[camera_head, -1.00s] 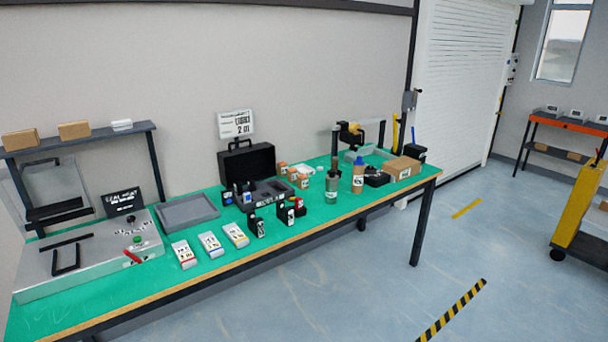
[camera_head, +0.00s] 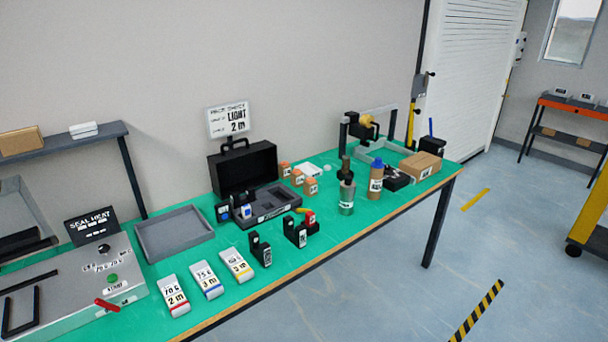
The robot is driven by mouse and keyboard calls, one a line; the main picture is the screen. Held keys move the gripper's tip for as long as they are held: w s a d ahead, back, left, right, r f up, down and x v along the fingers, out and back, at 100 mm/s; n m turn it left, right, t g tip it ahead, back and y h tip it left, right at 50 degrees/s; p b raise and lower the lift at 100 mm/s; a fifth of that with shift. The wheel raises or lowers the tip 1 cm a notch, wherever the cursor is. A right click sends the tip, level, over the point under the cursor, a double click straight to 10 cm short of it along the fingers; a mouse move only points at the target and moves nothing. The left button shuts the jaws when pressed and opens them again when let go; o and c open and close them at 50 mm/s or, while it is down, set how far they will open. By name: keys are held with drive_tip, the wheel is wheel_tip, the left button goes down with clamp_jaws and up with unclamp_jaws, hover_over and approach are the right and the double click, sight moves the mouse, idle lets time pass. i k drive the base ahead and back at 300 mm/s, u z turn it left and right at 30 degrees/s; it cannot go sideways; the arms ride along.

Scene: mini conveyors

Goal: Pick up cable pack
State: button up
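Three white labelled packs lie side by side on the green bench top (camera_head: 235,304). The left pack (camera_head: 174,296) has a red end band and reads about "70 G 2 m". The middle pack (camera_head: 206,280) has a blue band and reads about "75 G 3 m". The right pack (camera_head: 236,266) has a yellow band and a "2 m" mark; its upper line is unclear. No label visibly says cable, so I cannot tell which is the cable pack. My gripper is not in view.
A heat sealer (camera_head: 75,312) and a grey tray (camera_head: 174,234) stand left of the packs. An open black case (camera_head: 243,170) is behind. Small black holders (camera_head: 261,249), bottles (camera_head: 346,196) and a cardboard box (camera_head: 420,166) stand to the right. The bench front edge is close to the packs.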

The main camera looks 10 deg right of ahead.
sight(298, 176)
drive_tip(key=z, duration=0.15)
drive_tip(key=i, duration=0.95)
drive_tip(key=u, duration=0.05)
